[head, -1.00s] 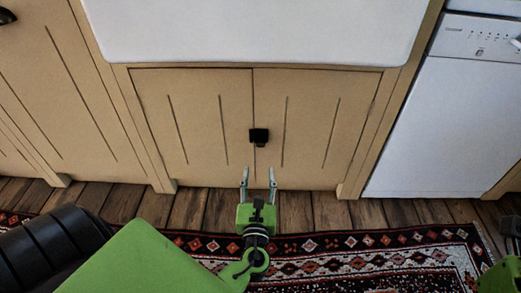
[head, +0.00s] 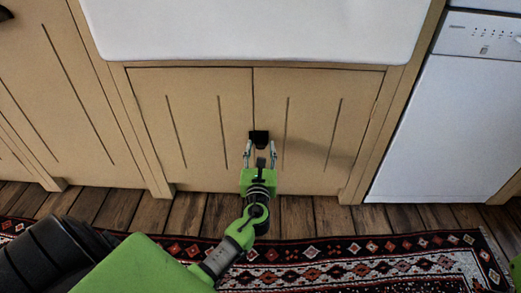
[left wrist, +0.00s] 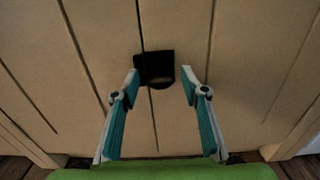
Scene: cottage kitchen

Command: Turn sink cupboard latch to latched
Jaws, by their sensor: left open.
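The sink cupboard has two closed cream doors (head: 200,120) under the white sink (head: 250,30). Its black latch (head: 259,137) sits at the seam between the doors, and it also shows in the left wrist view (left wrist: 155,68). My left gripper (head: 260,145) is open, its fingertips just below and to either side of the latch in the head view. In the left wrist view the two fingers (left wrist: 160,78) flank the latch's lower part with gaps on both sides. I cannot tell whether the latch is turned. My right gripper is not in view.
A white dishwasher (head: 445,110) stands to the right of the cupboard. More cream cupboard fronts (head: 50,90) are to the left. A patterned red and black rug (head: 370,262) lies on the wooden floor (head: 310,212) in front.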

